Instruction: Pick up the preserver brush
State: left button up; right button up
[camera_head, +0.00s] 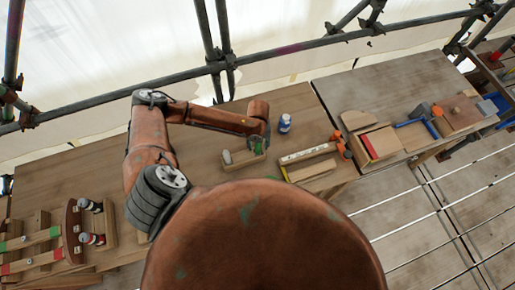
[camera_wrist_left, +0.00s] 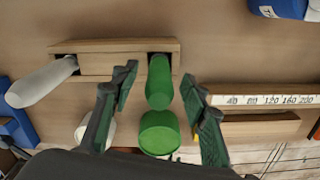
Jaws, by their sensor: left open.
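A green-handled tool, which I take to be the preserver brush (camera_wrist_left: 159,82), stands in the right-hand slot of a small wooden holder (camera_wrist_left: 110,66). In the head view, green shows at the holder (camera_head: 258,149), just below my left gripper (camera_head: 262,140). In the left wrist view my left gripper (camera_wrist_left: 160,76) is open, one finger on each side of the green handle, with visible gaps. My right gripper is not in view.
A white-handled tool (camera_wrist_left: 42,84) leans from the holder's left slot. A blue bottle (camera_head: 285,123) stands behind to the right. A wooden block with a measuring scale (camera_head: 308,153) lies right of the holder. A rack with red and green pieces (camera_head: 70,232) stands left.

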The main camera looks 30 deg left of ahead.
pick_arm(q)
jog(key=shift+a+f, duration=0.1)
jog(key=shift+f, duration=1.65)
grip_shut()
